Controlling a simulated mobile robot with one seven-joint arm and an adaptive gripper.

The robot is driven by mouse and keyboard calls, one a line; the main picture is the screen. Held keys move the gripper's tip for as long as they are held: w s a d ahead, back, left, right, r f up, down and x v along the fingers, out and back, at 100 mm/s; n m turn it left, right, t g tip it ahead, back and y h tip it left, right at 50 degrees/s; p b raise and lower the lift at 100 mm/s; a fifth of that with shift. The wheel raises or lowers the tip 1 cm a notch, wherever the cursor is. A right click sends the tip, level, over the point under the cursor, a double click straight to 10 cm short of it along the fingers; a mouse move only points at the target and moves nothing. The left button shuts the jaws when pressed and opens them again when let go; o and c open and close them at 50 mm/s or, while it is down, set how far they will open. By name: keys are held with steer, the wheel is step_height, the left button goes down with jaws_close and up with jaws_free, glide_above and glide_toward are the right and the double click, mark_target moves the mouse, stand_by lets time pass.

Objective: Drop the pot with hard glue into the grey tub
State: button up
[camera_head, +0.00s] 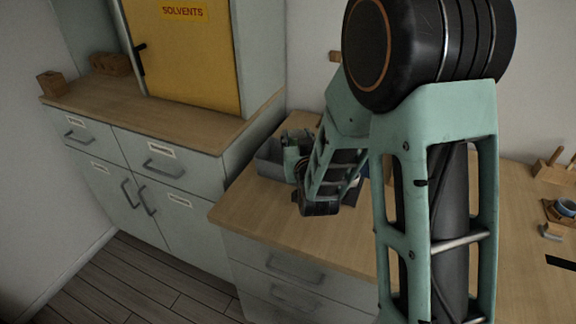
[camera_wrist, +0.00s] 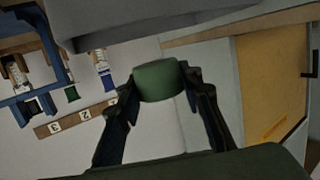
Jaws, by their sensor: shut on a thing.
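My gripper (camera_wrist: 160,88) is shut on a small green pot (camera_wrist: 158,82), which sits between the two dark fingers in the wrist view. The grey tub (camera_head: 268,162) stands on the wooden worktop in the head view, at the left end of the counter. My arm covers much of it. In the wrist view a large grey surface (camera_wrist: 150,18) near the top, just past the pot, looks like the tub. The gap between pot and tub is hard to judge. The glue inside the pot cannot be seen.
The wrist view shows a blue rack (camera_wrist: 52,50) with hanging tubes and a numbered wooden strip (camera_wrist: 75,121). A yellow solvents cabinet (camera_head: 185,60) stands on the left counter (camera_head: 180,120). Small items, including a wooden holder (camera_head: 552,172), lie at the right end of the worktop (camera_head: 525,270).

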steer(key=shift+f+b, duration=0.55)
steer(key=shift+f, duration=1.2)
steer(key=o, duration=0.9)
steer(key=shift+c, duration=0.2)
steer(key=shift+r, duration=0.1)
step_height(320, 180, up, 10)
steer(key=shift+f, duration=0.1)
